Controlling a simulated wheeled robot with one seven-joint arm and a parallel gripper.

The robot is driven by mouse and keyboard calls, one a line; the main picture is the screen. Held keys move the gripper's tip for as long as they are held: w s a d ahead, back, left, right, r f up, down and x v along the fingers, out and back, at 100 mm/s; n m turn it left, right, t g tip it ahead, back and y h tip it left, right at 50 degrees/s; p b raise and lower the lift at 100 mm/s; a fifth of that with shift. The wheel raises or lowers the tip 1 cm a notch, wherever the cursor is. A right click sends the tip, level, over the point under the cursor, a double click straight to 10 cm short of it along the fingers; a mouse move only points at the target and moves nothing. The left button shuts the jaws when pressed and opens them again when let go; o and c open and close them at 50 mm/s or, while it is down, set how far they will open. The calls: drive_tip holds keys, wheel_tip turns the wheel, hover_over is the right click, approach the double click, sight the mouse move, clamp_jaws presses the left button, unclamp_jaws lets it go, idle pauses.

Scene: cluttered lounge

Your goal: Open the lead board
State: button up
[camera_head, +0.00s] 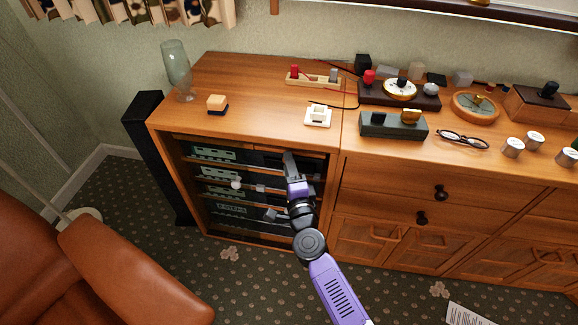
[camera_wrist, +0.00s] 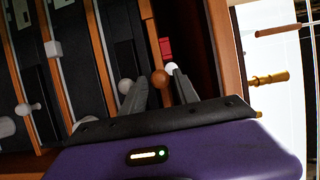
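No part in view is clearly marked as the lead board. An open-fronted wooden cabinet (camera_head: 172,160) holds several dark slide-in boards, some with green fronts (camera_head: 214,153). My gripper (camera_head: 289,158) is at the upper right of its opening in the head view. In the wrist view, my gripper (camera_wrist: 155,84) has its two grey fingers spread on either side of a round orange-brown knob (camera_wrist: 160,79). I see no clear contact with the knob. My arm hides part of the cabinet front.
Drawers with dark knobs (camera_head: 441,192) stand right of the opening. The top carries a glass (camera_head: 177,68), a terminal strip with leads (camera_head: 314,80), a white switch (camera_head: 318,116) and spectacles (camera_head: 462,139). A leather chair (camera_head: 130,270) is at the lower left.

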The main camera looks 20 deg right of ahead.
clamp_jaws()
idle(1.2)
